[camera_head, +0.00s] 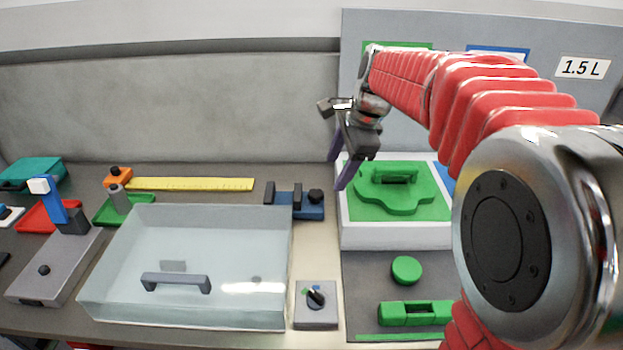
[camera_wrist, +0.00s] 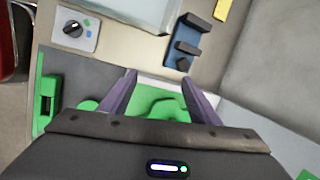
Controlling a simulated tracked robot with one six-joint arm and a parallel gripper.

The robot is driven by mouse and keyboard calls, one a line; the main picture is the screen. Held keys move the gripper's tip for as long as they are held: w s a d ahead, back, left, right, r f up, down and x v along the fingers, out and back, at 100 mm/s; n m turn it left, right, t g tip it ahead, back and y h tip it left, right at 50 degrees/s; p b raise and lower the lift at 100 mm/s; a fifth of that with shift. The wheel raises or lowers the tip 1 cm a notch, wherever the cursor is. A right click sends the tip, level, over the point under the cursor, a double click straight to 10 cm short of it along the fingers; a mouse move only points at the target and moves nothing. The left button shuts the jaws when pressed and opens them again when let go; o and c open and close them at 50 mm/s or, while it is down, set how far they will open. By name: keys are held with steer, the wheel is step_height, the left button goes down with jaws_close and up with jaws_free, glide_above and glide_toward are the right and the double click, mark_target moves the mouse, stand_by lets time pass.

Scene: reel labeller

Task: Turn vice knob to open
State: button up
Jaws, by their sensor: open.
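The vice (camera_head: 283,209) has a blue base and two dark upright jaws with a gap between them. It stands at the back of the bench, just right of the clear box. Its round black knob (camera_head: 315,196) is at the right end. In the wrist view the vice (camera_wrist: 177,50) is at the top middle, with its knob (camera_wrist: 184,64) facing my fingers. My gripper (camera_head: 338,172) is open and empty, with purple fingers. It hangs above the left part of the green-topped white box, up and right of the knob. In the wrist view the fingertips (camera_wrist: 158,77) are apart and nothing is between them.
The clear box (camera_head: 190,290) with a grey handle fills the front left. A dial switch (camera_head: 316,304) sits beside it. The white box (camera_head: 390,237) carries a green plate with a handle (camera_head: 398,204). A yellow ruler (camera_head: 190,184) lies behind. A grey wall bounds the back.

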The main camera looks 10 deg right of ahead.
mark_target(316, 193)
steer(key=w+d+f+m, duration=0.1)
steer(key=w+f+m, duration=0.2)
steer(key=w, duration=0.3)
steer(key=w+d+f+m+y, duration=0.1)
steer(key=w+d+f+m, duration=0.1)
steer(key=w+m, duration=0.3)
steer(key=shift+w+f+g, duration=0.4)
steer(key=shift+f, duration=0.25)
steer(key=shift+a+f, duration=0.1)
steer(key=x, duration=1.3)
steer(key=shift+w+a+f, duration=0.15)
steer(key=shift+a+f, duration=0.1)
